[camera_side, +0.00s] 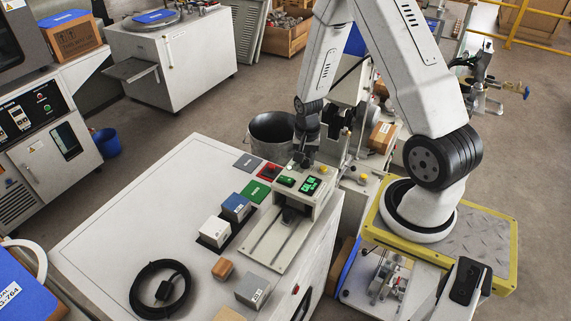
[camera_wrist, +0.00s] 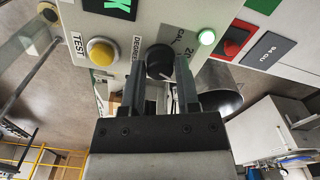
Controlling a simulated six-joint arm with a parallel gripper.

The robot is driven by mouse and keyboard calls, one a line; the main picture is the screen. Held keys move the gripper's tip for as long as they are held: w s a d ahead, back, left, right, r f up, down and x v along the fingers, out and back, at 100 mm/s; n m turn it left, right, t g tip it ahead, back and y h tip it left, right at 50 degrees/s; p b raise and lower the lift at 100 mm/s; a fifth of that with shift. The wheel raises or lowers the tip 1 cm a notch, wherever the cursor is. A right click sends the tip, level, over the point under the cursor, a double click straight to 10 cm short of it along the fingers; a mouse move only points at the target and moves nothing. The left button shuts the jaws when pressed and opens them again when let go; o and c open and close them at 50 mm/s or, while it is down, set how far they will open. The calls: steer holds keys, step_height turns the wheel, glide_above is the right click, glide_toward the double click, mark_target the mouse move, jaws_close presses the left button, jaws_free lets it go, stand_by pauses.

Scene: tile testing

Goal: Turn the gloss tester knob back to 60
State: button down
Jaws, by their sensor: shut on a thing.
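The gloss tester (camera_side: 291,215) stands at the right end of the white bench, with a lit green display on top. In the wrist view its panel (camera_wrist: 120,25) shows a yellow TEST button (camera_wrist: 101,51), a lit green lamp (camera_wrist: 207,37) and words reading DEGREES and CAL. The black knob (camera_wrist: 160,60) sits between the two fingers of my gripper (camera_wrist: 160,85), which is shut on it. The knob's white mark and most of its scale are hidden or too small to read. In the side view my gripper (camera_side: 306,148) is at the tester's far end.
On the bench (camera_side: 130,215) are a black cable coil (camera_side: 160,290), several small blocks and flat coloured tiles, such as a green one (camera_side: 255,191). A dark bucket (camera_side: 272,130) stands behind my gripper. The bench's left part is clear.

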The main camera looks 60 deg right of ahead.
mark_target(305, 160)
steer(key=shift+c, duration=1.7)
jaws_free()
steer(key=shift+r, duration=0.1)
steer(key=shift+r, duration=3.8)
steer(key=shift+a, duration=0.1)
steer(key=s+a+r+n+t, duration=0.1)
steer(key=a+r+n, duration=0.2)
steer(key=a+n, duration=0.3)
steer(key=s+a+r+n+t, duration=0.1)
steer(key=a+r+n, duration=0.3)
steer(key=a+n, duration=0.3)
steer(key=a, duration=0.4)
steer(key=shift+s+a+r+n+t, duration=0.15)
steer(key=shift+s+r+n+t, duration=0.05)
steer(key=shift+s+n+t, duration=0.15)
